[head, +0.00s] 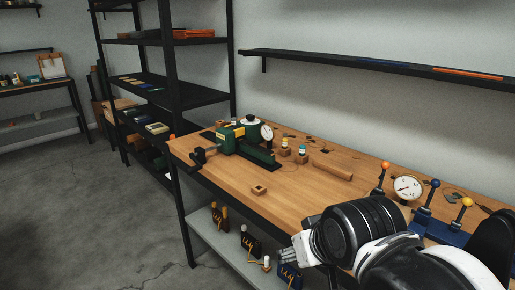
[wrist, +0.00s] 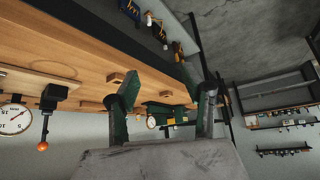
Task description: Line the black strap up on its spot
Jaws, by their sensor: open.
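I cannot make out a black strap for certain in either view. The green stamping press (head: 240,135) with a round dial stands at the far left end of the wooden bench (head: 290,200). It also shows small between my fingers in the wrist view (wrist: 165,111). My gripper (wrist: 165,95) is open and empty, its two fingers well apart, pointing along the bench. In the head view my arm covers the bench's front right part. The strap's spot cannot be told.
A small wooden block (head: 259,190) lies mid-bench, with a wooden roller (head: 332,171) behind it. A dial gauge (head: 407,187) and ball-topped levers (head: 430,195) stand at right. A dark shelving rack (head: 165,95) stands beyond the bench. The bench's front middle is mostly clear.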

